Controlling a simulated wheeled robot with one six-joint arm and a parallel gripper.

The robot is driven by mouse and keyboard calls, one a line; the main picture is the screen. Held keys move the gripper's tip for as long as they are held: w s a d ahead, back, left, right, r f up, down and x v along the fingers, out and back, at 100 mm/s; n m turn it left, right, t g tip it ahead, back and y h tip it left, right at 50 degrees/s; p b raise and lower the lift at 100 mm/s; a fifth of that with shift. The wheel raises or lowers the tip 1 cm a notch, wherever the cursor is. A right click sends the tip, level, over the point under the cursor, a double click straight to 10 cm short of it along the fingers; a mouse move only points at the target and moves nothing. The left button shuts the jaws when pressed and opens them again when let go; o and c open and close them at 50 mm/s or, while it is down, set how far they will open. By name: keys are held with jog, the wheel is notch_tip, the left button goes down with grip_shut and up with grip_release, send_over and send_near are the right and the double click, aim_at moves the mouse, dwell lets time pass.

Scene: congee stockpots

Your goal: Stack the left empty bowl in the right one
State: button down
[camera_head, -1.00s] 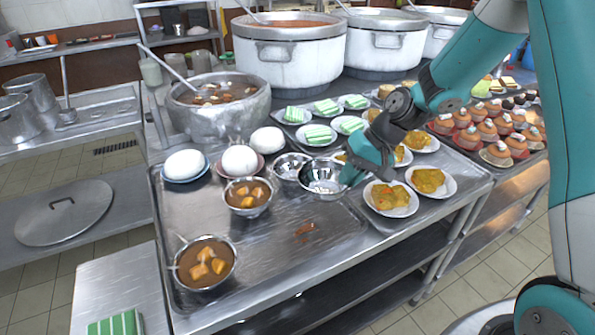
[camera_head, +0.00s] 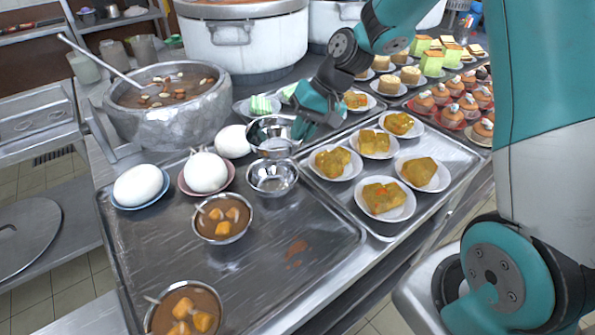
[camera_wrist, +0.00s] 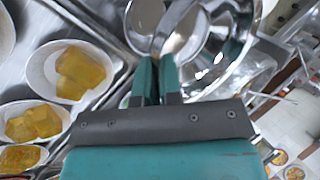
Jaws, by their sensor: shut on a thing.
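Two empty metal bowls show in the head view. One bowl (camera_head: 272,178) stands upright on the metal tray, beside a bowl of brown food. The other bowl (camera_head: 263,131) is just behind it in the picture and appears raised above the tray. My gripper (camera_head: 303,122) is at this rear bowl's right rim and is shut on it. In the wrist view my fingers (camera_wrist: 157,78) meet at the rim of a shiny bowl (camera_wrist: 215,62). The fingers and palm hide part of it. Reflections make the bowl edges hard to tell apart.
Plates of yellow food (camera_head: 383,197) are to the right. A large stone pot (camera_head: 165,125) stands behind.

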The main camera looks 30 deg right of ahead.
notch_tip(320, 180, down, 11)
jog(key=shift+s+f, duration=0.1)
jog(key=c, duration=1.3)
grip_release()
jog(key=shift+f, duration=0.1)
jog(key=shift+c, duration=0.2)
jog(key=shift+o, duration=0.2)
jog(key=shift+r, duration=0.2)
jog(key=shift+d+r, duration=0.15)
jog(key=shift+r, duration=0.15)
jog(key=v, duration=1.1)
jog(key=s+a+r+n+g, duration=0.1)
jog(key=s+a+r+n, duration=0.4)
jog(key=s+a+r, duration=0.55)
jog(key=s+a+n+h, duration=0.1)
jog(key=s+a+n, duration=0.3)
jog(key=s, duration=0.8)
jog(key=shift+a+r+b, duration=0.3)
jog(key=shift+a+r, duration=0.05)
jog(key=shift+r, duration=0.05)
